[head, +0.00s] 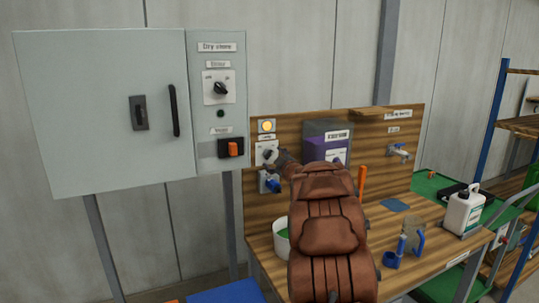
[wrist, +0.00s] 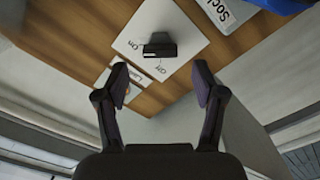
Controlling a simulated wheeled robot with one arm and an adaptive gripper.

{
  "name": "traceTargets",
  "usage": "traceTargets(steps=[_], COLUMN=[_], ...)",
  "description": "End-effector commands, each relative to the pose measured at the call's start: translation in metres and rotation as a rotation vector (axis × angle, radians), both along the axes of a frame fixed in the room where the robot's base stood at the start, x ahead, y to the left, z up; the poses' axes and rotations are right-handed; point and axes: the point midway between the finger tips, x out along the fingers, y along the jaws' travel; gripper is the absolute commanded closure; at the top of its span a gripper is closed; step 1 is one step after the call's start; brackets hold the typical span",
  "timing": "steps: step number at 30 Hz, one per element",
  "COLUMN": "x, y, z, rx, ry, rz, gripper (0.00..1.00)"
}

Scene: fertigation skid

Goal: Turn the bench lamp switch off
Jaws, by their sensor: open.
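The bench lamp switch is a black knob (wrist: 160,46) on a white plate marked "On" and "Off", with a label (wrist: 150,68) beside it that seems to read "Lamp". In the head view the plate (head: 260,158) is on the wooden back panel, below a lit yellow lamp (head: 267,126); my gripper partly covers it. My gripper (wrist: 162,78) is open and empty, its two fingers apart and pointing at the plate. The knob shows beyond the fingertips, between their lines, and appears untouched. Which mark the knob points to I cannot tell.
A blue socket (head: 270,182) is just below the switch. A purple-grey box (head: 322,142) stands to the right. A white tub (head: 282,240) and an orange handle (head: 362,182) are near my arm. The grey cabinet (head: 100,110) is at the left.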

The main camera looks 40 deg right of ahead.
Motion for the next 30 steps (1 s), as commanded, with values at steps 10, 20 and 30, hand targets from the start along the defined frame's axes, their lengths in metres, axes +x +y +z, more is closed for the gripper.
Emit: traceTargets(steps=[10, 20, 30], x=[0.034, 0.04, 0.04], y=[-0.01, -0.013, -0.013], z=[0.002, 0.0, 0.0], rx=[-0.002, 0.001, 0.0], ry=[-0.002, 0.0, 0.0], rz=[0.004, 0.001, 0.001], gripper=[0.31, 0.31, 0.58])
